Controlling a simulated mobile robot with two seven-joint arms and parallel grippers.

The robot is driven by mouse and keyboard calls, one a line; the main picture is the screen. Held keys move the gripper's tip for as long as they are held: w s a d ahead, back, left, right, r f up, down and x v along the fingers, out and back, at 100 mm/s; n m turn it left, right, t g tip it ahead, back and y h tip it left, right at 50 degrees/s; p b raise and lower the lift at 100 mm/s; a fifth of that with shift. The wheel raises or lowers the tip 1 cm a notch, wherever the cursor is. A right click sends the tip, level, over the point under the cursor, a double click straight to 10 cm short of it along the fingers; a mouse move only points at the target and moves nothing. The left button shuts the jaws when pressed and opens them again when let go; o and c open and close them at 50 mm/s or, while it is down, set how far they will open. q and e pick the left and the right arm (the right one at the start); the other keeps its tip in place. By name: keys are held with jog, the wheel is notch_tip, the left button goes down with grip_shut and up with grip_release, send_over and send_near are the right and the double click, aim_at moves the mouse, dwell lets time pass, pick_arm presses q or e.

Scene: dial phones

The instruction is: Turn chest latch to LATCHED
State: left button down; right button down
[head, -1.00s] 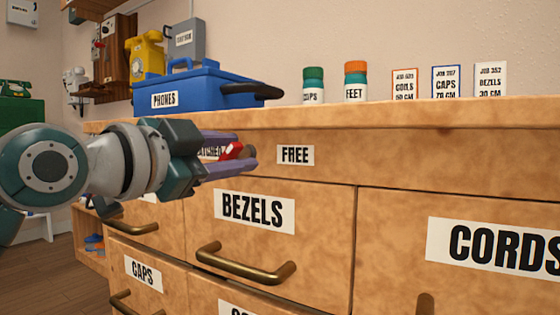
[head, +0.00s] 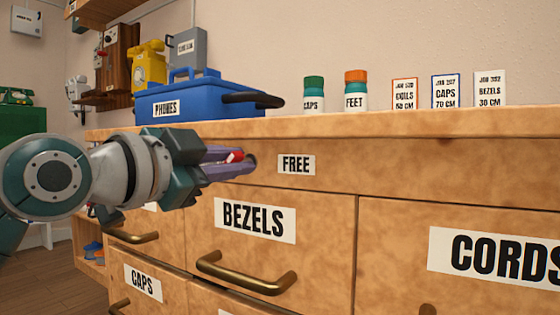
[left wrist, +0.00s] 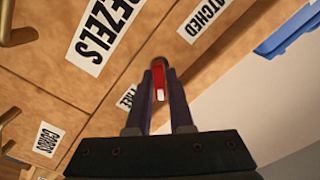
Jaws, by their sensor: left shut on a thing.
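The chest latch is a small red lever (left wrist: 158,78) with a white end, on the front of the wooden chest. In the left wrist view it sits between the two fingers of my left gripper (left wrist: 160,98), which are shut on it. In the head view the red lever (head: 235,156) shows between the purple fingers of my left gripper (head: 228,163). The FREE label (head: 296,164) is just right of the gripper. The LATCHED label (left wrist: 204,18) shows in the left wrist view; in the head view it is hidden behind my gripper. My right gripper is not in view.
Drawers with brass handles (head: 246,275) and labels such as BEZELS (head: 254,220) lie below the latch. On the chest top stand a blue PHONES toolbox (head: 190,103), two small jars (head: 356,91) and several job cards (head: 445,90).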

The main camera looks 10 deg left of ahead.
pick_arm(q)
jog(key=shift+r+n+p, duration=0.15)
jog(key=shift+n+p, duration=0.45)
jog(key=shift+p, duration=0.35)
jog(key=n+p, duration=0.4)
jog(key=shift+a+r+p, duration=0.1)
jog(key=shift+p, duration=0.3)
jog(key=n+p, duration=0.2)
jog(key=shift+n, duration=0.4)
jog(key=n+p, duration=0.1)
jog(key=n, duration=0.1)
jog(key=n+p, duration=0.1)
jog(key=n, duration=0.1)
jog(key=shift+w+a+f, duration=0.1)
jog(key=shift+a+f, duration=0.05)
jog(key=shift+f, duration=0.05)
jog(key=n, duration=0.5)
jog(key=shift+a+f+n+p, duration=0.1)
jog(key=shift+f+n+p, duration=0.05)
jog(key=shift+n+p, duration=0.25)
